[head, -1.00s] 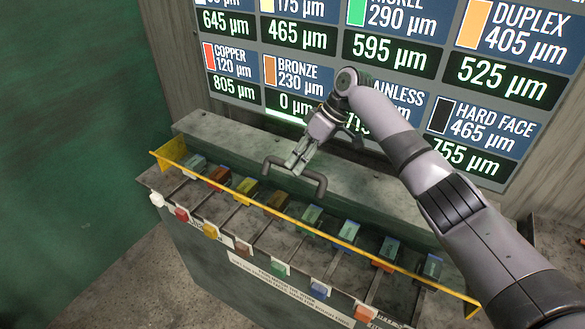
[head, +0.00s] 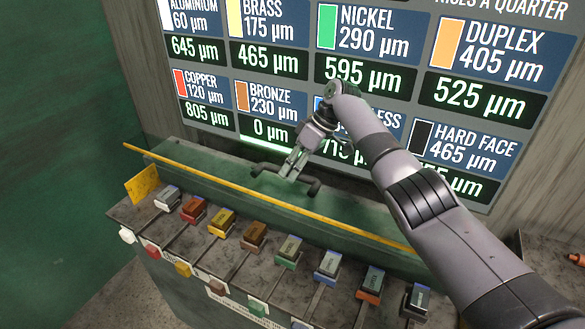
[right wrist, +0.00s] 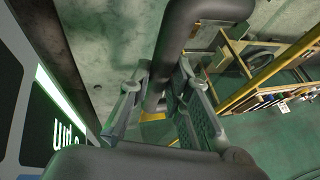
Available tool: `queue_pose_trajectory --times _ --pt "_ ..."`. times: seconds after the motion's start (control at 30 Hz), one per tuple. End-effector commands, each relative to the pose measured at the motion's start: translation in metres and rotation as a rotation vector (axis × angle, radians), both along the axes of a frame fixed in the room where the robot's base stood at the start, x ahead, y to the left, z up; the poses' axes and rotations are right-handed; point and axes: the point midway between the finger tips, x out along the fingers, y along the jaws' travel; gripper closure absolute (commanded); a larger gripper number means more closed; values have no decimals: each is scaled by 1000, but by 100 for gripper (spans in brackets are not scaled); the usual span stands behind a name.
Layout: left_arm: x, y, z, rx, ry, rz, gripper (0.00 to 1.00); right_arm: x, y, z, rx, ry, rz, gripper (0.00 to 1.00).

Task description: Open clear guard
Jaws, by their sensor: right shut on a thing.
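The clear guard is a see-through panel with a yellow front edge (head: 270,193), above the back part of the bench. It is raised, and its yellow edge stands behind the row of blocks. Its dark handle (head: 313,187) is a bent bar on the far side of that edge. My right gripper (head: 290,166) is shut on the handle's middle, reaching in from the right. In the right wrist view the handle (right wrist: 185,40) passes between the two fingers (right wrist: 160,105). My left gripper is not in view.
Several coloured blocks (head: 221,222) sit in a row in slots, with coloured knobs (head: 183,269) along the front. A yellow end plate (head: 141,185) stands at the left. A display board (head: 340,75) rises close behind my arm. Open floor lies front left.

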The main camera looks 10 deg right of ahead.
Motion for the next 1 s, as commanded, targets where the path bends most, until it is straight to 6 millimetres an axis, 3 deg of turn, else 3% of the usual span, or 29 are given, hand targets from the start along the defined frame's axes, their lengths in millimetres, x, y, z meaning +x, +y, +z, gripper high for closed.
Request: queue_pose_trajectory --times 0.03,0.57,0.6,0.87,1.0 --pt "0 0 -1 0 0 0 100 -5 -2 -15 -14 25 2 100" --pt "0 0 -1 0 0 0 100 -6 -1 -16 -16 28 3 100" --pt "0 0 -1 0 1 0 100 -6 -1 -16 -15 29 4 80" --pt "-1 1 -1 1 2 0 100 -4 0 -11 -8 20 2 63" --pt "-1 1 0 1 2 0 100 -4 0 -10 -6 18 1 62"
